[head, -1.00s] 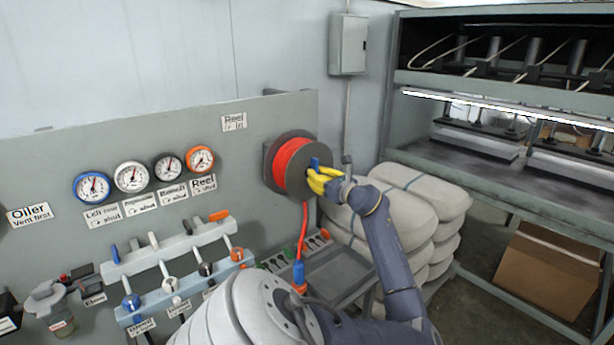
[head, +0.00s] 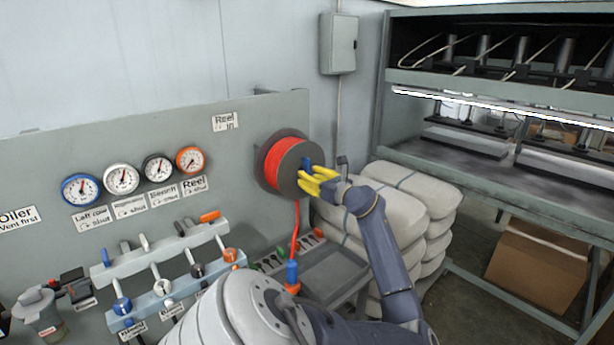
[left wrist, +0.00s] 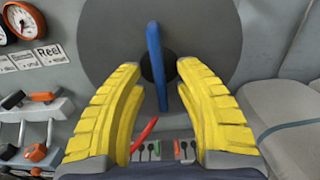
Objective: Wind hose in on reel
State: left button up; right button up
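The hose reel (head: 291,184) with its dark round flange is mounted on the grey panel. Red hose (head: 272,166) is wound on it. A red length (head: 295,238) hangs from the reel to a blue fitting (head: 292,271) with an orange end. A blue crank handle (head: 306,163) is at the flange hub; it also shows in the left wrist view (left wrist: 155,50). My left gripper (head: 318,181) has yellow fingers and is open in front of the flange. In the left wrist view the fingers (left wrist: 160,82) stand apart either side of the crank, with gaps. My right gripper is not in view.
Several gauges (head: 122,179) and a valve manifold (head: 158,300) are on the panel at left. A grey tray (head: 335,272) lies below the reel. Stacked sacks (head: 405,190) stand right of my left arm. A press frame (head: 480,180) and cardboard box (head: 537,268) are farther right.

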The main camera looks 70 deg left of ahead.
pick_arm(q)
jog(key=v, duration=1)
jog(key=shift+d, duration=0.25)
jog(key=shift+w, duration=0.15)
